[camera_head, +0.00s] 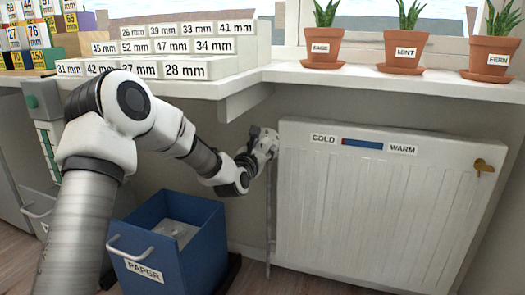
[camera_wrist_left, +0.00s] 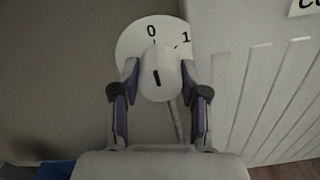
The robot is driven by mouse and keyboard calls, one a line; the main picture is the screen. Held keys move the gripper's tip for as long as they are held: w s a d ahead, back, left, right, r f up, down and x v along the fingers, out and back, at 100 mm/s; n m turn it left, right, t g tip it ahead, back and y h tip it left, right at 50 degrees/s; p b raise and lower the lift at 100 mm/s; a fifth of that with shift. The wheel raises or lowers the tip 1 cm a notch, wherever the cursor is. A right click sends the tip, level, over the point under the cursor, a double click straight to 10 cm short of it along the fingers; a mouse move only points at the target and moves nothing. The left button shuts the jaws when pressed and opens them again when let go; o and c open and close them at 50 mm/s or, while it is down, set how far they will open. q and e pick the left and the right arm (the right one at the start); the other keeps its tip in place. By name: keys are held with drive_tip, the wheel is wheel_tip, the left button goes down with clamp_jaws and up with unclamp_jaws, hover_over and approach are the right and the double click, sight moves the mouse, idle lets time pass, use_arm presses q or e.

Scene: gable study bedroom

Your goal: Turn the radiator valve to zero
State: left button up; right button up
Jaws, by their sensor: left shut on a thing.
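The white radiator (camera_head: 375,215) hangs on the wall below the sill at the right of the head view. My left gripper (camera_head: 268,145) is at its upper left edge, and the valve there is mostly hidden behind it. In the left wrist view the white valve knob (camera_wrist_left: 166,88) sits between the two fingers of my left gripper (camera_wrist_left: 158,90), which is shut on it. Behind the knob is a round white dial (camera_wrist_left: 131,40) marked 0 and 1. The knob's black mark is nearly upright, roughly below the 0. My right gripper is not in view.
A blue paper bin (camera_head: 190,262) stands on the floor below my left arm. A shelf edge (camera_head: 240,98) with labelled steps and a sill (camera_head: 345,76) with potted plants (camera_head: 403,50) overhang the area. A brass key-like fitting (camera_head: 483,166) is at the radiator's right.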

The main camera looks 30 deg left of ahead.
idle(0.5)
use_arm(q)
drive_tip(key=o, duration=1.1)
drive_tip(key=shift+o, duration=0.2)
drive_tip(key=v, duration=1.2)
drive_tip(key=shift+f, duration=0.1)
